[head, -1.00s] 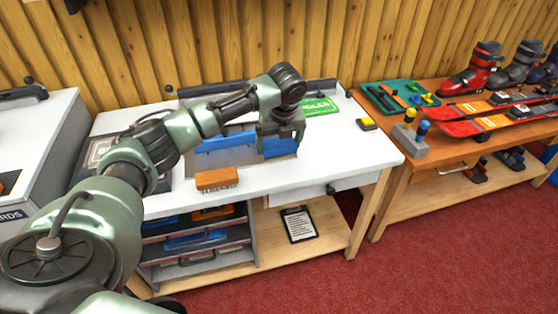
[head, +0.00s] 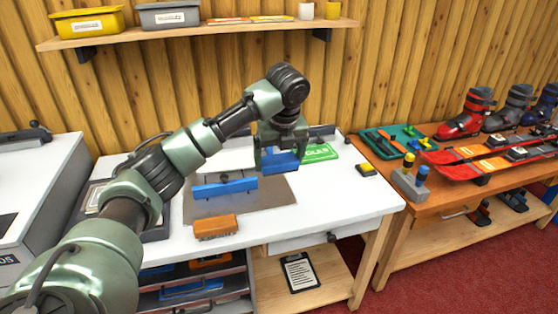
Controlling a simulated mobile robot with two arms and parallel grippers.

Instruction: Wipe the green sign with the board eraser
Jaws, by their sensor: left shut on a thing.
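My left gripper (head: 281,153) points down and is shut on a blue block (head: 282,165), which looks like the board eraser. The block is just left of and in front of the sign. I cannot tell whether it touches anything below. My right gripper is out of view.
A blue bar (head: 224,188) stands on a grey plate (head: 245,205). An orange brush (head: 215,228) lies at the bench front, and a yellow-and-black block (head: 366,170) sits to the right. The white bench (head: 340,205) is clear at front right. A wall shelf (head: 200,32) hangs above.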

